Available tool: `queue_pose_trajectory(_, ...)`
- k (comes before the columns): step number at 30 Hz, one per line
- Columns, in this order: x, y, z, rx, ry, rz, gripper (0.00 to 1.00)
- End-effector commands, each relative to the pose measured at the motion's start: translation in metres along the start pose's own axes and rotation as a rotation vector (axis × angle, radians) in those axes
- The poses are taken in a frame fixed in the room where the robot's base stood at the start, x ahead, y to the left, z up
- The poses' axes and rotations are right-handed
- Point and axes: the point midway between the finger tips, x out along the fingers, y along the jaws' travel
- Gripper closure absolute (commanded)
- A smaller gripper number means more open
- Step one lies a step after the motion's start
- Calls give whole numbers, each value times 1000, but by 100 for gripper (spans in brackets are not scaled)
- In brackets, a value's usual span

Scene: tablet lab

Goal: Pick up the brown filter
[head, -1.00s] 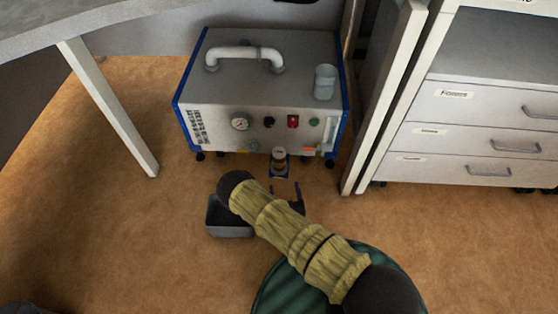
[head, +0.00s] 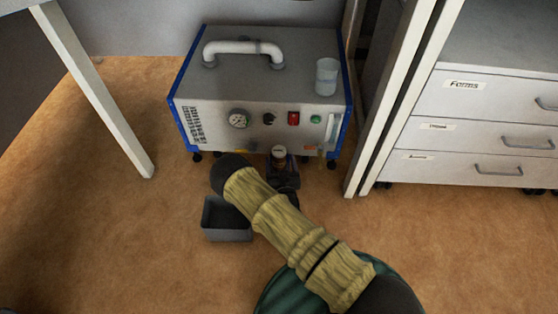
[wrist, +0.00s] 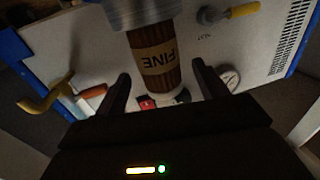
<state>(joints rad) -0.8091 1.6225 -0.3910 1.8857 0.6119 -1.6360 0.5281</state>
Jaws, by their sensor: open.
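The brown filter (wrist: 160,62) is a ridged brown cylinder with a tan band reading FINE, upside down in the wrist view. Its far end meets a grey metal part (wrist: 143,12), and a pale end faces me. In the head view the filter (head: 279,158) is small, low in front of the grey machine (head: 262,85), partly hidden by my gripper. My gripper (wrist: 161,72) is open, with one finger on each side of the filter's near end. I cannot tell whether either finger touches it.
A yellow-handled valve (wrist: 46,98) and an orange handle (wrist: 94,91) sit left of the filter in the wrist view; another yellow handle (wrist: 244,10) is at upper right. A grey open bin (head: 227,221) stands on the floor left of my arm. Drawers (head: 470,135) stand at right.

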Motion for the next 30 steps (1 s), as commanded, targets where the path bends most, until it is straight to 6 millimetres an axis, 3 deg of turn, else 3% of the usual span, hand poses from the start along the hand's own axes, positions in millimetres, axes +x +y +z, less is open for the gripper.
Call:
queue_pose_trajectory(5, 9, 0, 1, 1, 2, -1, 28)
queue_pose_trajectory(15, 51, -1, -2, 1, 1, -1, 28)
queue_pose_trajectory(30, 51, 0, -4, 0, -1, 0, 28)
